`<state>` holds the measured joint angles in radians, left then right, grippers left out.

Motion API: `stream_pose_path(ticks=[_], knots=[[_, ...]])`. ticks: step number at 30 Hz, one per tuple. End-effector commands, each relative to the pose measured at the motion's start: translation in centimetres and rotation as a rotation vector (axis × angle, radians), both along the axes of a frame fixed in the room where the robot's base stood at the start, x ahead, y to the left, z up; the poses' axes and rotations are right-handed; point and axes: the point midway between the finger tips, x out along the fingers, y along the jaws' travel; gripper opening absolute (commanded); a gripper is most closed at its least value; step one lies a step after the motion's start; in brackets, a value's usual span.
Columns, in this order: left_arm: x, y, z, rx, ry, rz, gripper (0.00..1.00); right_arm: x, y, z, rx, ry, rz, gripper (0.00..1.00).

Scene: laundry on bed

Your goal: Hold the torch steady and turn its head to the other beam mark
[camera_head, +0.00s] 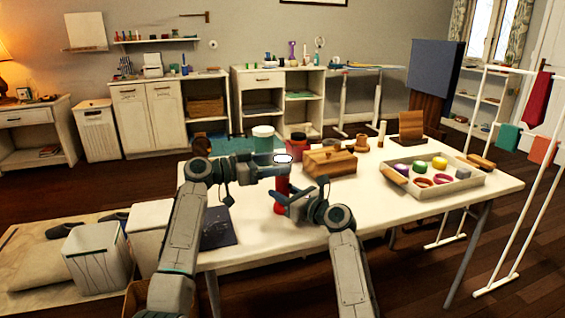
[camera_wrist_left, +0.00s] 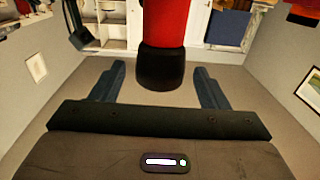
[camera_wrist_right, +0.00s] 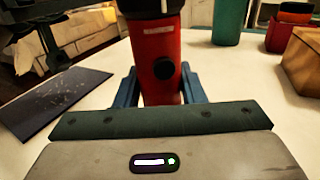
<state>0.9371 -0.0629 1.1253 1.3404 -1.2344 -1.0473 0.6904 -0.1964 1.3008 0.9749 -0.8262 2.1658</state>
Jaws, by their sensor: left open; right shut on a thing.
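The torch (camera_head: 281,187) is red and upright above the white table. The right wrist view shows its red body (camera_wrist_right: 157,52) with a round black button, a pale label and a dark collar at the top edge. My right gripper (camera_head: 281,201) is shut on the red body. My left gripper (camera_head: 281,169) is open at the torch's upper end. In the left wrist view the black torch head (camera_wrist_left: 161,69) lies between the spread fingers, with a gap on each side. A pale oval top shows in the head view. I cannot read any beam mark.
A wooden box (camera_head: 330,164) and a teal-and-white canister (camera_head: 263,140) stand behind the torch. A grey tray (camera_head: 398,187) with colored rings and jars is on the right. A dark flat panel (camera_head: 217,234) lies on the left. The front right of the table is clear.

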Motion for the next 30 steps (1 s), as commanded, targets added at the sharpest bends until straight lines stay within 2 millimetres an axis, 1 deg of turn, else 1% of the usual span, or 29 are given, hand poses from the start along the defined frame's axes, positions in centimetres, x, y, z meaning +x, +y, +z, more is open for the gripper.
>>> stream_pose_path(ticks=[1, 3, 6, 10, 16, 17, 21, 23, 24, 30], knots=[[0.3, -0.8, 0.1, -0.002, 0.002, -0.002, 0.69, 0.0, 0.0, 0.0, 0.0, 0.0, 0.0, 0.07], [0.6, -1.5, 0.1, -0.001, 0.001, -0.001, 0.69, 0.0, 0.0, 0.0, 0.0, 0.0, 0.0, 0.07], [0.8, -2.2, 0.0, 0.0, 0.001, 0.001, 0.69, 0.0, 0.0, 0.0, 0.0, 0.0, 0.0, 0.07], [1.0, -2.6, 0.0, 0.0, 0.0, 0.0, 0.69, 0.0, 0.0, 0.0, 0.0, 0.0, 0.0, 0.07], [1.0, -2.6, 0.0, 0.0, 0.0, 0.001, 0.69, 0.0, 0.0, 0.0, 0.0, 0.0, 0.0, 0.07], [1.0, -2.5, 0.0, 0.0, 0.0, 0.001, 0.67, 0.0, 0.0, 0.0, 0.0, 0.0, 0.0, 0.07], [1.0, -2.5, 0.0, 0.0, 0.0, 0.001, 0.39, 0.0, 0.0, 0.0, 0.0, 0.0, 0.0, 0.07], [1.0, -2.5, 0.0, 0.0, 0.0, 0.001, 0.27, 0.0, 0.0, 0.0, 0.0, 0.0, 0.0, 0.07], [1.0, -2.5, 0.0, 0.0, 0.0, 0.001, 0.25, 0.0, 0.0, 0.0, 0.0, 0.0, 0.0, 0.07], [1.0, -2.5, 0.0, 0.001, 0.001, 0.002, 0.25, 0.0, 0.0, 0.0, 0.0, 0.0, 0.0, 0.07]])
